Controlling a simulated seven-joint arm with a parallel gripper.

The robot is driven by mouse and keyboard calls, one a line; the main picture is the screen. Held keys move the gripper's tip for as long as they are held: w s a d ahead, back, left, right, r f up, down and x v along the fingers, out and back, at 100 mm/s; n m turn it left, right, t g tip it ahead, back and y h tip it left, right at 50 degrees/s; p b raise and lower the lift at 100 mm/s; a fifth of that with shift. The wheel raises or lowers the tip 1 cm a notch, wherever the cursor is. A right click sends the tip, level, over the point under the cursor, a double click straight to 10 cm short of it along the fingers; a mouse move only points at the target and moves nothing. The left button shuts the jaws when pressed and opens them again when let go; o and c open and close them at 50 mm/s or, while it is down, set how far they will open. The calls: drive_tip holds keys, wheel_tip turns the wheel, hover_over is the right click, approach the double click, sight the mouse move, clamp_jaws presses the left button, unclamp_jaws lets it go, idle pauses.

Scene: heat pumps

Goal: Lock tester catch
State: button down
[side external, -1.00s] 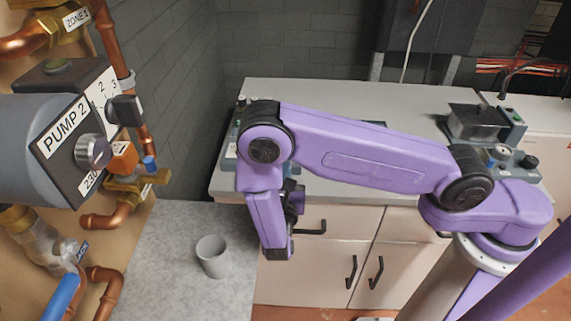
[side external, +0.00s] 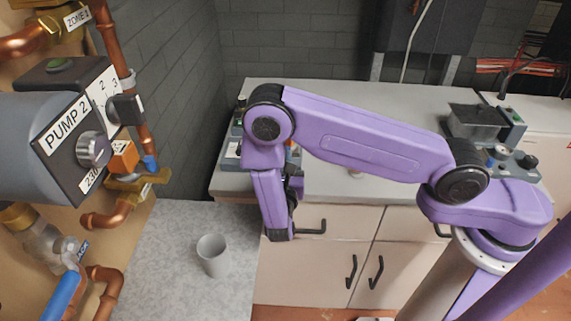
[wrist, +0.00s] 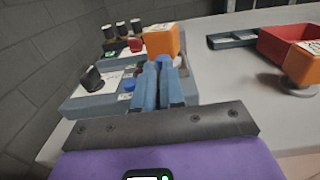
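In the wrist view, my gripper (wrist: 159,68) has its two blue fingers together, pointing at a grey-blue bench unit (wrist: 85,104). The unit has a white panel, a black knob (wrist: 92,78), a blue button (wrist: 128,85) and a red part (wrist: 135,45). An orange block (wrist: 162,40) stands just beyond the fingertips; I cannot tell if they touch it. A bit of blue shows at the tips and is unclear. I cannot make out which part is a tester catch. In the side external view, my arm largely hides this unit (side external: 231,150) at the counter's left end.
A red tray (wrist: 290,45), a dark shallow tray (wrist: 232,40) and an orange-topped part (wrist: 303,55) are on the right of the counter. Another device (side external: 485,120) stands at the right. A grey cup (side external: 213,256) is on the lower surface. Pump and pipes fill the left.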

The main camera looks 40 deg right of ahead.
drive_tip(key=shift+w+d, duration=0.4)
drive_tip(key=shift+d, duration=0.35)
drive_tip(key=shift+a, duration=0.1)
drive_tip(key=shift+s+a, duration=0.2)
drive_tip(key=shift+a, duration=0.05)
drive_tip(key=v, duration=1.5)
drive_tip(key=s+d+r+m+g+y, duration=0.3)
drive_tip(key=d+r+m+g, duration=0.6)
drive_tip(key=d, duration=0.2)
drive_tip(key=s+d+r+m+g+y, duration=0.2)
drive_tip(key=s+d+y, duration=0.1)
drive_tip(key=s+y, duration=0.2)
drive_tip(key=s+d+r+m+g+y, duration=0.1)
drive_tip(key=s+d+r+m+y, duration=0.2)
drive_tip(key=s, duration=0.7)
drive_tip(key=shift+r+m+g+y, duration=0.3)
drive_tip(key=shift+g+y, duration=0.1)
drive_tip(key=shift+y, duration=0.6)
